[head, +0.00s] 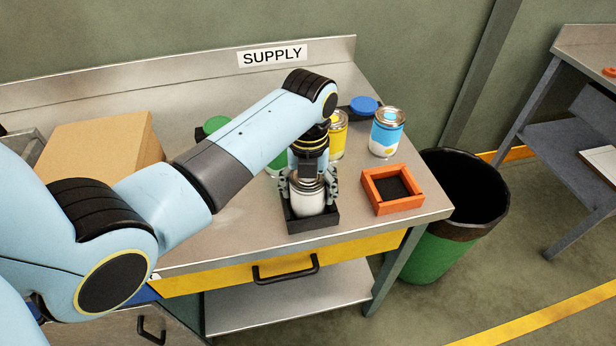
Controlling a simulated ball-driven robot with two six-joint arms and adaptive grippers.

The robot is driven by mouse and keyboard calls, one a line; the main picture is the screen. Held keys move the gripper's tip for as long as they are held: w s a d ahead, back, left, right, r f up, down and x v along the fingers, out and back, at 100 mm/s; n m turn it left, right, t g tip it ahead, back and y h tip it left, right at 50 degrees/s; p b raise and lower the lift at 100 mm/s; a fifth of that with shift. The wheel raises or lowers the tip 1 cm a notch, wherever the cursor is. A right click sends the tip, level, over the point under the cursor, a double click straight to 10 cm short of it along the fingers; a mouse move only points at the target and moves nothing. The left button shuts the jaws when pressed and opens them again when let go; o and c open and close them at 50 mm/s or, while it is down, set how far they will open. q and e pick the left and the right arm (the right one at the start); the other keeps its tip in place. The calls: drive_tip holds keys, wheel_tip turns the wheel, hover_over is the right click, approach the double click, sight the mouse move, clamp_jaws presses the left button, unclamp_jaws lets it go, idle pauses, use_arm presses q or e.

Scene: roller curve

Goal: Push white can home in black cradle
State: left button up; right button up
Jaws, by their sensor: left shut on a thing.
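The white can (306,197) stands upright inside the black cradle (312,224) near the front edge of the steel bench. Its metal lid shows under my wrist. My left gripper (308,183) comes down from above and is shut on the white can, with a finger on each side of it. The cradle's front wall shows; its rear part is hidden behind the can and the gripper. I cannot tell whether the can touches the cradle floor. My right gripper is not in view.
An orange cradle (392,190) sits to the right. A blue can (386,133), a yellow can (338,135) and a partly hidden green can (277,161) stand behind. A cardboard box (100,150) is at left. A green bin (455,220) stands beyond the bench's right end.

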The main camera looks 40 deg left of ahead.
use_arm(q)
drive_tip(key=o, duration=1.4)
drive_tip(key=shift+r, duration=0.1)
drive_tip(key=shift+r, duration=4.45)
drive_tip(key=shift+s, duration=0.1)
